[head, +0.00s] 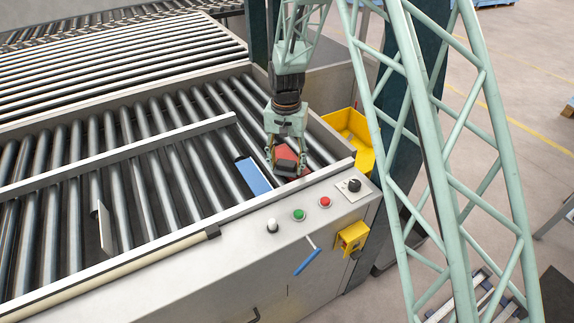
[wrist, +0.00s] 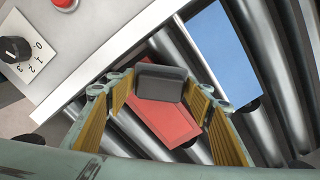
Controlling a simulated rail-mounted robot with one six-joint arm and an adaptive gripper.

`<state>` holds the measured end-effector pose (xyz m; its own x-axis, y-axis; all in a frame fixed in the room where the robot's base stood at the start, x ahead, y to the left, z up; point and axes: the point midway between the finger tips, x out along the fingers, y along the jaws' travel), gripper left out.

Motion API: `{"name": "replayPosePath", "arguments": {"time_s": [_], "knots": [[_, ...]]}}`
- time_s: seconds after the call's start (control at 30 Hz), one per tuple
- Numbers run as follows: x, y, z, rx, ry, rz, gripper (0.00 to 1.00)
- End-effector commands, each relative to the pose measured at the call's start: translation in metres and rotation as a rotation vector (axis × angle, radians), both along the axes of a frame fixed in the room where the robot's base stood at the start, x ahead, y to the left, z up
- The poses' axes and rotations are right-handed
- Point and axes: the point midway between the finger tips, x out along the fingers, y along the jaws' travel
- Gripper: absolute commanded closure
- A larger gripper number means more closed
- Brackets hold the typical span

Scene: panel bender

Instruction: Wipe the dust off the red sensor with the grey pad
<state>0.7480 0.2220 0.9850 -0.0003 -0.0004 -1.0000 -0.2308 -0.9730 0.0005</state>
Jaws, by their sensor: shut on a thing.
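The red sensor (head: 291,155) is a flat red block at the right end of the roller bed, by the control panel. It also shows in the wrist view (wrist: 168,123), partly covered by the pad. My gripper (head: 285,168) is over the sensor and is shut on the grey pad (wrist: 161,82), a dark grey block between its yellow-lined fingers. In the head view the fingers partly hide the sensor. I cannot tell whether the pad touches the sensor. No dust can be made out on the visible red face.
A blue block (head: 253,175) lies on the rollers left of the sensor. The front ledge (head: 240,235) carries a black knob (head: 354,185), a red button (head: 324,202), a green button (head: 299,215) and a white one (head: 272,226). A yellow bin (head: 352,135) stands at the right.

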Motion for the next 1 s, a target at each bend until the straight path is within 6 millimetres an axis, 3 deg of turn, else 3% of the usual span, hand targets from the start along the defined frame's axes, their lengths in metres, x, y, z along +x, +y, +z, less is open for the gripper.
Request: {"name": "replayPosePath", "arguments": {"time_s": [0.13,0.6,1.0], "knots": [[0.001,-0.001,0.028,0.001,-0.003,-0.002,0.68],[0.001,-0.005,0.068,0.0,-0.001,-0.006,0.68],[0.001,-0.006,0.083,0.0,0.0,-0.007,0.68]]}}
